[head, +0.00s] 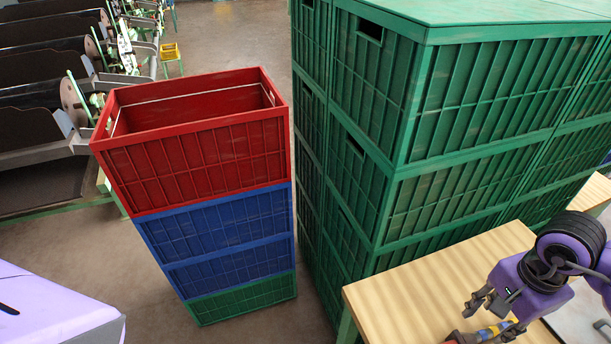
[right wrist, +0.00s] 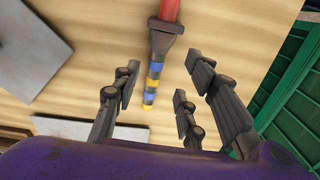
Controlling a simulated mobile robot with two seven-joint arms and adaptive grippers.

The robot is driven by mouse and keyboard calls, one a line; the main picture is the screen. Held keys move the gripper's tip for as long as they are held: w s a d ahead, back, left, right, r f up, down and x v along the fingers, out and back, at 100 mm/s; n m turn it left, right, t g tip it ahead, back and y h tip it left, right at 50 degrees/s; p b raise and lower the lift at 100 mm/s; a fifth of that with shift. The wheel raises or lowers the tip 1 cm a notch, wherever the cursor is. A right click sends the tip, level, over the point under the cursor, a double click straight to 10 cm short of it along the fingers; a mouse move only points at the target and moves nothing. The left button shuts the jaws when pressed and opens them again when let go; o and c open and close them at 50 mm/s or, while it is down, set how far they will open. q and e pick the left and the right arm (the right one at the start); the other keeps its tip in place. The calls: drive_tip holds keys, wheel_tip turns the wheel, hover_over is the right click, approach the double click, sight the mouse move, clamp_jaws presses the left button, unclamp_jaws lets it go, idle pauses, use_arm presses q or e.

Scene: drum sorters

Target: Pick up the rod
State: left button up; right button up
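The rod (right wrist: 155,70) lies on the light wooden table (head: 415,287). In the right wrist view it has a red end at the top, a dark collar and a blue-and-yellow striped part. In the head view only bits of its colours show at the bottom edge, partly hidden by my right gripper. My right gripper (right wrist: 158,96) is open and empty. Its fingers stand apart on either side of the striped part, with gaps to both sides. It also shows in the head view (head: 490,312), over the table. My left gripper is not in view.
Grey flat plates (right wrist: 36,48) lie on the table near the rod. Tall green crates (head: 490,100) stand behind the table. A stack of red (head: 215,160), blue and green crates stands to the left. Machines line the far left.

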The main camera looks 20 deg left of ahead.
sight(477, 336)
drive_tip(key=f, duration=0.4)
drive_tip(key=f+p, duration=0.1)
drive_tip(key=f, duration=0.2)
drive_tip(key=shift+s+f, duration=0.1)
drive_tip(key=shift+s, duration=0.2)
drive_tip(key=shift+c, duration=0.4)
clamp_jaws()
